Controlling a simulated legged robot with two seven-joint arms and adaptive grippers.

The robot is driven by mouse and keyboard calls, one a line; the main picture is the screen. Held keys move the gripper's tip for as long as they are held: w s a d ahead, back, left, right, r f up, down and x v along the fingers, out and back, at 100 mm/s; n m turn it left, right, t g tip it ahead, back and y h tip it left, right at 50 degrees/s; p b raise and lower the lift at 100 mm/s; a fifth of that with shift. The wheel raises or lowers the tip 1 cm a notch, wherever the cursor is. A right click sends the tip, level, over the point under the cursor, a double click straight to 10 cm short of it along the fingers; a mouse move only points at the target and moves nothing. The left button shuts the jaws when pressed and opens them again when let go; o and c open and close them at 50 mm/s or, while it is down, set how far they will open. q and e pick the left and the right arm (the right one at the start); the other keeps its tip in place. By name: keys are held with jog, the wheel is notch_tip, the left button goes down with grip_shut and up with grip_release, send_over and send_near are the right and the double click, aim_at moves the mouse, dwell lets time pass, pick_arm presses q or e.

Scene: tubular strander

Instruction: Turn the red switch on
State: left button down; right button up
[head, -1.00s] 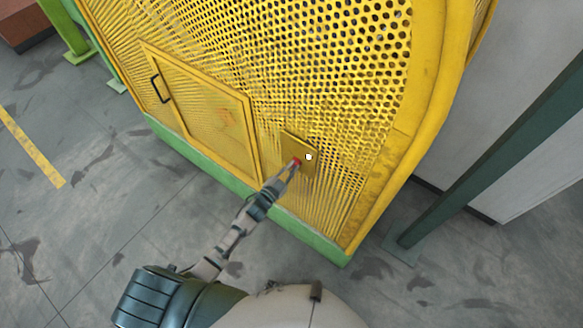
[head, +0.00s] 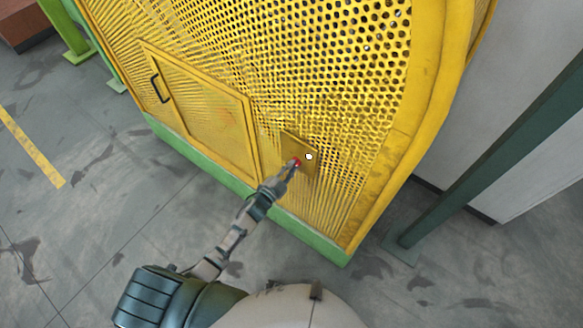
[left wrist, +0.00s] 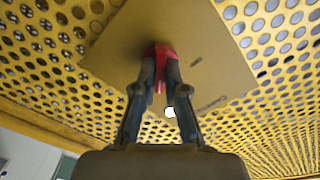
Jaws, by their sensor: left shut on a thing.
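The red switch (head: 297,161) sits on a yellow plate (head: 306,170) on the perforated yellow guard. My left gripper (head: 292,166) reaches up to it from below. In the left wrist view the two fingers (left wrist: 160,75) are closed around the red switch (left wrist: 159,52), one on each side, and cover part of it. My right gripper is not in view.
The perforated yellow guard (head: 300,60) has a framed door (head: 205,110) with a black handle (head: 159,89) left of the plate. A green base runs along its foot. A dark green post (head: 490,160) stands at the right.

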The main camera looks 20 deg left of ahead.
pick_arm(q)
jog(key=c, duration=1.2)
grip_release()
jog(key=shift+s+f, duration=0.1)
jog(key=shift+f, duration=0.3)
jog(key=shift+r, duration=0.1)
jog(key=v, duration=1.2)
jog(key=shift+a, duration=0.1)
